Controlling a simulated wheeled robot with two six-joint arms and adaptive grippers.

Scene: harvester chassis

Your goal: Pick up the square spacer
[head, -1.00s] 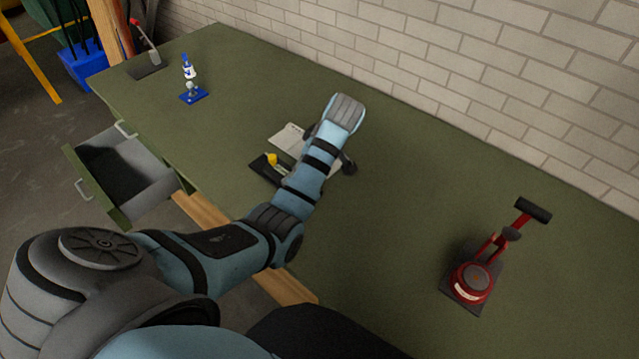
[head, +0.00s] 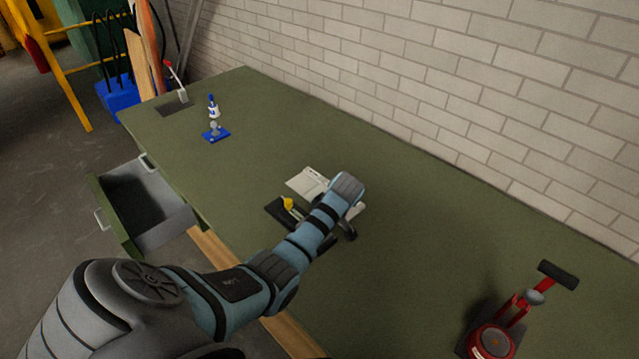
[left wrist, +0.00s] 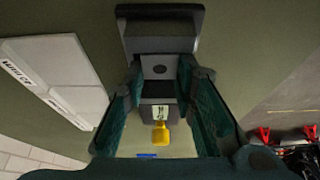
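I cannot make out the square spacer for certain in either view. My left gripper (head: 335,233) is over the middle of the green bench, its fingers partly hidden by my arm. In the left wrist view my left gripper (left wrist: 160,88) has its two fingers apart, with nothing clearly held. Between and beyond them is a dark fixture (left wrist: 160,32) with a yellow knob (left wrist: 160,135). In the head view the yellow knob (head: 288,203) shows just left of my arm. My right gripper is in neither view.
A pale labelled tray (head: 305,182) lies beside the gripper; it also shows in the left wrist view (left wrist: 55,65). A red device (head: 493,342) stands at right, a blue stand (head: 215,134) at far left. A drawer (head: 145,205) is open. A brick wall (head: 450,110) bounds the bench.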

